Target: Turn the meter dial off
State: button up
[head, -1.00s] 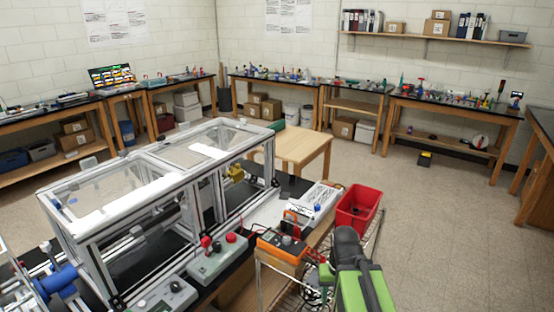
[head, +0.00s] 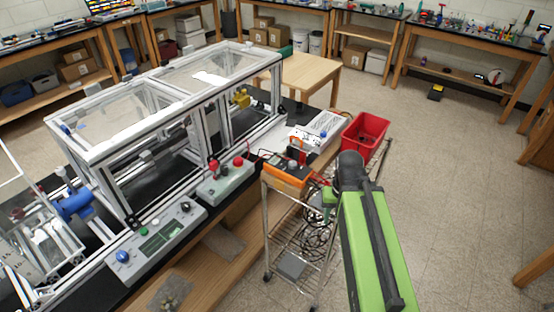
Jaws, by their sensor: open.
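The orange meter (head: 281,179) sits on top of the wire cart, at the cart's left end near the bench edge. Its dark face is turned up, and a small round dial (head: 292,166) shows on it. The dial's pointer setting is too small to read. My green and black arm reaches up from the bottom right. My gripper (head: 328,197) is at the arm's far end, just right of the meter and apart from the dial. It is open, and its fingertips are hard to make out.
A red bin (head: 364,136) stands on the wire cart (head: 298,222) behind the meter. Left of it, the bench holds a control box with red knobs (head: 225,180), a grey panel (head: 158,238) and the extrusion frame (head: 150,110). Open floor lies to the right.

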aim_at(292, 164)
jog(key=k, duration=1.35)
jog(key=u, duration=0.45)
jog(key=i, duration=1.65)
jog(key=z, duration=0.35)
